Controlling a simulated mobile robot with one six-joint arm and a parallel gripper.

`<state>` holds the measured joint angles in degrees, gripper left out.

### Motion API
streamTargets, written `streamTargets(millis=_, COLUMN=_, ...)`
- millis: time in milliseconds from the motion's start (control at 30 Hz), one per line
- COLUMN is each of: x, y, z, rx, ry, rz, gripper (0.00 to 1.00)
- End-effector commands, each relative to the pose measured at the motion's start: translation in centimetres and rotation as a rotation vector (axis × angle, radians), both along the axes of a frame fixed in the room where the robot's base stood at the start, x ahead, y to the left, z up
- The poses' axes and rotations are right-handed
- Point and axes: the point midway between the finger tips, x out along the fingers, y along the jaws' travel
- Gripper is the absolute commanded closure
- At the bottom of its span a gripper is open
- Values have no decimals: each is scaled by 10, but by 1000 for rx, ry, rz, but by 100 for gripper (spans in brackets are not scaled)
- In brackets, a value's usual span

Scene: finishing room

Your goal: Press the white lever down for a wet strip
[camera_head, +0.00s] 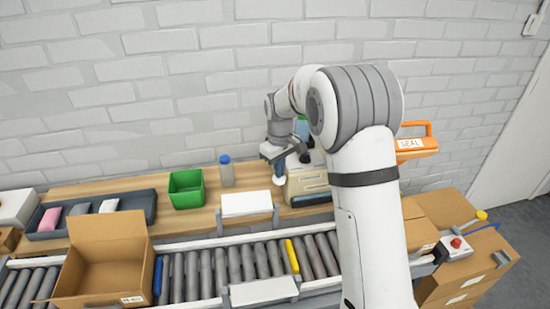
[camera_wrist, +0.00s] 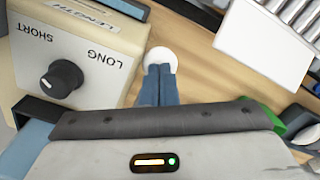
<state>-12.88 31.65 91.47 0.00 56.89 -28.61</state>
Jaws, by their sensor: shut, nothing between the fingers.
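The tape dispenser is a cream box (camera_head: 308,186) on the wooden bench, partly hidden by my arm in the head view. The wrist view shows its side (camera_wrist: 105,40) with a black dial (camera_wrist: 62,78) marked SHORT and LONG. The white lever's round end (camera_head: 278,180) is beside the box on its left in the head view. In the wrist view the round end (camera_wrist: 160,56) is just past my fingertips. My gripper (camera_wrist: 160,68) is shut and empty, its blue fingers pointing at the lever end and overlapping its edge. I cannot tell whether they touch.
A white panel (camera_head: 246,204) stands left of the lever, with a bottle (camera_head: 226,172) and a green bin (camera_head: 186,190) further left. The roller conveyor (camera_head: 220,270) runs in front, carrying an open carton (camera_head: 105,265). An orange SEAL tool (camera_head: 415,143) is at the right.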

Motion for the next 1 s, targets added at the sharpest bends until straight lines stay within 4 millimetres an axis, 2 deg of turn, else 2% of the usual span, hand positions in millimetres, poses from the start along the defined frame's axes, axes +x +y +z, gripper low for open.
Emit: streamTargets(millis=1000, x=-2, y=-1, z=-10, rx=-1, ry=1, rz=0, gripper=100)
